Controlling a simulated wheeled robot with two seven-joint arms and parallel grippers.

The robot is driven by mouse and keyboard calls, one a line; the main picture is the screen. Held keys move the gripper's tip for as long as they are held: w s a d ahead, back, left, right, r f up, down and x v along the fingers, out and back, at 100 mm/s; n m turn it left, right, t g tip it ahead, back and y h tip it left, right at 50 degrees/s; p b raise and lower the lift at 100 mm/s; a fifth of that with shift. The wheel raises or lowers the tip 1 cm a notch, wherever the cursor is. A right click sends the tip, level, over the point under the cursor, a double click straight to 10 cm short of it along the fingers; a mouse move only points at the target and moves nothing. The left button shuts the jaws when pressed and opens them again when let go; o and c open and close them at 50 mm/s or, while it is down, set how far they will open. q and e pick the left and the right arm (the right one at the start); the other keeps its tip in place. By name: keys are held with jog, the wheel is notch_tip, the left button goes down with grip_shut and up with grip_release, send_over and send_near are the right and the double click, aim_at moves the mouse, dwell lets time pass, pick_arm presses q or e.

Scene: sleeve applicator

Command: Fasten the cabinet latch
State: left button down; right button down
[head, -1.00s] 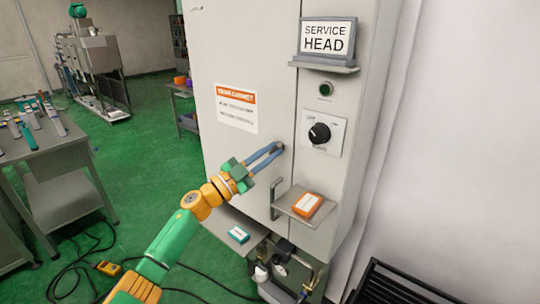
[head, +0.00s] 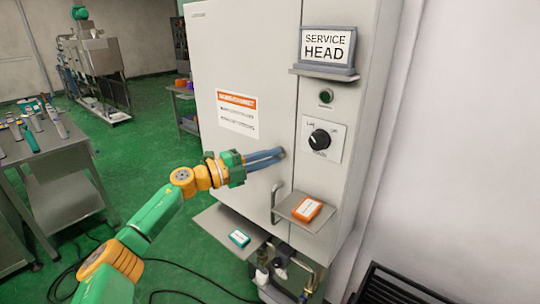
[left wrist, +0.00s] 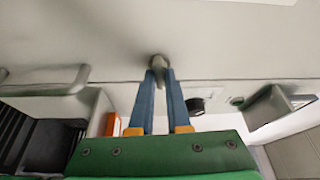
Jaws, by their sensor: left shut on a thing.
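The grey cabinet (head: 245,60) stands in front of me, its door front facing left of centre. The cabinet latch is a small grey knob (left wrist: 156,60) on the door, close to the seam by the side panel. My left gripper (head: 281,154) has its two blue fingers at the knob. In the left wrist view the gripper (left wrist: 160,75) is shut on the latch knob, with the fingertips on either side of it. The fingers mostly hide the knob in the head view. My right gripper is not in view.
A door handle (head: 274,203) sits below the latch, beside a small shelf with an orange box (head: 307,209). A black dial (head: 319,139), a green button (head: 326,96) and a SERVICE HEAD sign (head: 327,45) are on the right panel. A teal box (head: 239,238) lies on a lower shelf.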

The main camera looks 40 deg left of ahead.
pick_arm(q)
jog(key=shift+r+m, duration=0.1)
jog(key=shift+m, duration=0.5)
jog(key=c, duration=0.9)
grip_release()
jog(key=b+v, duration=0.7)
jog(key=shift+r, duration=0.1)
jog(key=shift+a, duration=0.1)
